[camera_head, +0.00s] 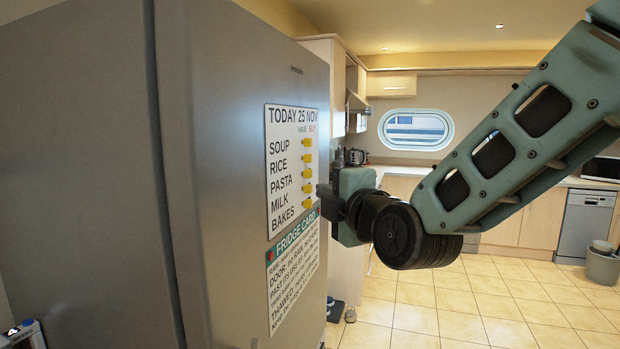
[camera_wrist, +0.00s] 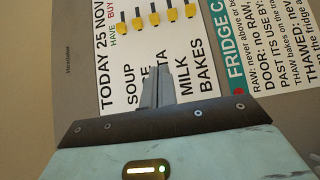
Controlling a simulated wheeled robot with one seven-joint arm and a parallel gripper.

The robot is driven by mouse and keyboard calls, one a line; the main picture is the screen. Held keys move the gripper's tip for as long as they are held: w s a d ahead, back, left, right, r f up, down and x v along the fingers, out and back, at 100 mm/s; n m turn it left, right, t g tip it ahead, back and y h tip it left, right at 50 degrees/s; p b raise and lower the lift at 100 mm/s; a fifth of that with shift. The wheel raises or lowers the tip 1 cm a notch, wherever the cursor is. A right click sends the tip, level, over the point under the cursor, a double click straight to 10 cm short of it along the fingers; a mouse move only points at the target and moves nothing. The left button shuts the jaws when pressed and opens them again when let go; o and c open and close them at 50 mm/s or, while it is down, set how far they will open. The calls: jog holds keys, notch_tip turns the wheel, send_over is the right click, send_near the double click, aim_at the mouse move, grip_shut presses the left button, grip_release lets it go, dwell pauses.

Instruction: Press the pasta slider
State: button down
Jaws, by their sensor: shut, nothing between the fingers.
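The pasta slider (camera_head: 307,173) is the third yellow tab down in a column on the white list board (camera_head: 281,228) on the fridge front. In the wrist view the pasta slider (camera_wrist: 155,18) is the middle tab of the row near the top edge. My gripper (camera_head: 323,194) is shut and empty, in front of the board at about the height of the lower tabs. In the wrist view my gripper (camera_wrist: 157,72) covers the word RICE and part of PASTA, short of the tabs. I cannot tell whether the fingertips touch the board.
The other yellow tabs, such as the soup slider (camera_head: 307,143) and milk slider (camera_head: 307,188), sit close above and below. A fridge card (camera_head: 293,270) hangs under the list. The fridge (camera_head: 235,60) fills the left. Open tiled floor (camera_head: 450,300) lies to the right.

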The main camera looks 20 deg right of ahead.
jog(key=p, duration=0.4)
send_near(302, 175)
jog(key=w+a, duration=0.2)
jog(key=a, duration=0.1)
jog(key=shift+a+r, duration=0.2)
jog(key=shift+w+d+p, duration=0.65)
jog(key=shift+w+d, duration=0.2)
jog(key=shift+w, duration=0.15)
jog(key=shift+w+d+f, duration=0.1)
jog(key=shift+w+d, duration=0.2)
jog(key=shift+w, duration=0.2)
jog(key=w+d+b, duration=0.1)
jog(key=w, duration=0.1)
jog(key=w+d+b, duration=0.2)
jog(key=shift+d, duration=0.1)
